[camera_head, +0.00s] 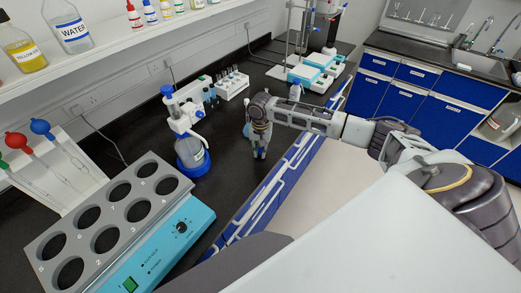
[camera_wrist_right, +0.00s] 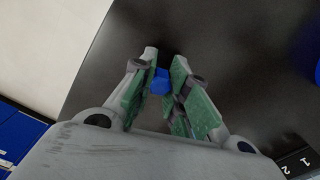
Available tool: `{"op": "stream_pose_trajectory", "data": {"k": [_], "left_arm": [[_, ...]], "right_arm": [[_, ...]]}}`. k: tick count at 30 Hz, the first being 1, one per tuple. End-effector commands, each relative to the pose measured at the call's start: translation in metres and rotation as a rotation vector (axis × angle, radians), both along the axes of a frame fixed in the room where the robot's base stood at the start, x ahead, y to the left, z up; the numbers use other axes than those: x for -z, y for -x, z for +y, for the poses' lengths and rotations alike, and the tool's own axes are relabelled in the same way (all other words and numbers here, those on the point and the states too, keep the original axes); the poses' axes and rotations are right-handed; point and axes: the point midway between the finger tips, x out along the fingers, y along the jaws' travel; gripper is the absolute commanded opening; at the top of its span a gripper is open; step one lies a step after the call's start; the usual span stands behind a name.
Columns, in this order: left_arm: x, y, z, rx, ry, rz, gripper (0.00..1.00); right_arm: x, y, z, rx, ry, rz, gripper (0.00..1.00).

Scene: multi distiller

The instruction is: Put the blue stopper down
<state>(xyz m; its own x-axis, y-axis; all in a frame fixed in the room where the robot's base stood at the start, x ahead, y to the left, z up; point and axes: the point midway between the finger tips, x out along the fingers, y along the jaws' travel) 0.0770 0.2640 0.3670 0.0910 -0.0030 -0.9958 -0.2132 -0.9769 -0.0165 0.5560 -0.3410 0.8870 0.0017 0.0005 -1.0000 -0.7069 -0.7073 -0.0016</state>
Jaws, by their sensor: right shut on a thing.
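The blue stopper (camera_wrist_right: 161,82) shows in the right wrist view as a small blue piece between the fingertips of my right gripper (camera_wrist_right: 163,72). The green-padded fingers are shut on it, and the dark bench top (camera_wrist_right: 235,45) lies beyond. In the head view my right gripper (camera_head: 259,153) points down over the bench near its front edge, right of the blue-capped dispenser bottle (camera_head: 190,151). The stopper cannot be made out clearly there, and its gap to the bench is hard to judge. My left gripper is not in view.
A turquoise heating bath (camera_head: 180,228) with round wells stands at lower left. A white rack (camera_head: 232,84) with tubes stands behind the dispenser. Balances (camera_head: 305,72) stand farther back. Some dark bench (camera_head: 232,180) between bath and gripper is clear.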

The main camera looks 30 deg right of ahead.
Motion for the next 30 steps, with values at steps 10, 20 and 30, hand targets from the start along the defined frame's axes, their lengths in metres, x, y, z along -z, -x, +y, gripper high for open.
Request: {"op": "stream_pose_trajectory", "data": {"k": [10, 20, 30], "left_arm": [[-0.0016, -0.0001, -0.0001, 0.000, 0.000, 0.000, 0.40], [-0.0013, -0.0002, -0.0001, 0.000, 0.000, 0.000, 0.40], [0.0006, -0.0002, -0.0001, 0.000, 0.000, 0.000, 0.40]], "right_arm": [[0.0021, 0.0002, 0.0001, 0.000, -0.001, 0.001, 0.21], [0.0021, 0.0001, 0.0000, 0.000, -0.001, 0.001, 0.38], [-0.0038, -0.0001, 0.0000, 0.000, 0.000, 0.000, 0.38]]}}
